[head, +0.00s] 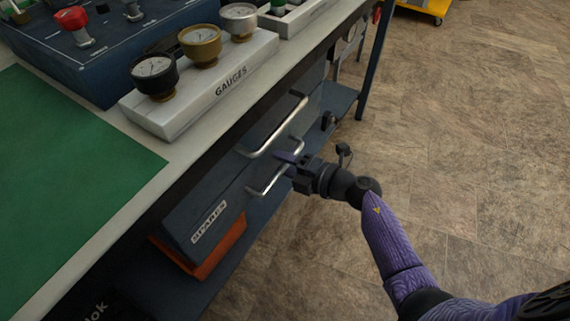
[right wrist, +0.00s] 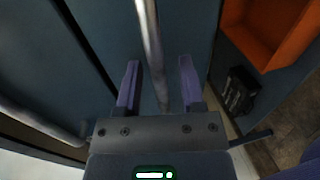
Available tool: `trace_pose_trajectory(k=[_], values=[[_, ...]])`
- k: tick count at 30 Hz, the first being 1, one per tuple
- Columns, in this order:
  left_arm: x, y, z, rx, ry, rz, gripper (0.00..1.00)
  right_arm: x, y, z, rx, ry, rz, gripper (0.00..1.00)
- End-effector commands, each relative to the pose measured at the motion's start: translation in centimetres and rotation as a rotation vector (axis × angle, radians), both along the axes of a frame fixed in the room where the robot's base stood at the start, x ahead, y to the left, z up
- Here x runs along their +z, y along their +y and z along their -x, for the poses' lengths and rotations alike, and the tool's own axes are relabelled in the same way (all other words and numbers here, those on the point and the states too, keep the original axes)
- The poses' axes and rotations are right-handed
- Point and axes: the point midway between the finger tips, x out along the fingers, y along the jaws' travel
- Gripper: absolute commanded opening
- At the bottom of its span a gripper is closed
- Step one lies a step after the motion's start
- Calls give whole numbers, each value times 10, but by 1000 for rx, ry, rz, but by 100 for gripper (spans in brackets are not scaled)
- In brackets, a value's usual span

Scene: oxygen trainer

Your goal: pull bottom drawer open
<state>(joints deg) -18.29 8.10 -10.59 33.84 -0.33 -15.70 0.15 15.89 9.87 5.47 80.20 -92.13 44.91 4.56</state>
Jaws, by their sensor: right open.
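The bottom drawer (head: 208,205) is a blue-grey front with a SPARES label, under the bench top. Its silver bar handle (head: 264,187) is partly hidden by my right gripper (head: 287,163). In the right wrist view the handle (right wrist: 151,45) runs between the two purple fingers of the open gripper (right wrist: 160,72), with a gap on each side. Whether the fingertips reach past the bar is hard to tell. A second silver handle (head: 275,133) sits above, on the upper drawer; it also shows in the right wrist view (right wrist: 40,122). My left gripper is not in view.
The bench top (head: 150,140) overhangs the drawers and carries a white GAUGES block (head: 215,90) and a green mat (head: 60,180). An orange bin (head: 222,252) is below the bottom drawer. A bench leg (head: 375,60) stands at the far end. The tiled floor (head: 470,130) is clear to the right.

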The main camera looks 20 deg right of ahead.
Motion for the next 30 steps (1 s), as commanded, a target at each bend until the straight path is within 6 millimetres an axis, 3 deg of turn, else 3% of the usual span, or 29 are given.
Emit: trace_pose_trajectory(k=[3, 10, 30], values=[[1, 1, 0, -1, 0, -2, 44, 0, 0, 0, 0, 0, 0, 50], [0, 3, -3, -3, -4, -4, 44, 0, 0, 1, 0, 1, -1, 1], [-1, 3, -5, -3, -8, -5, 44, 0, 0, 1, 1, 2, 0, 0]])
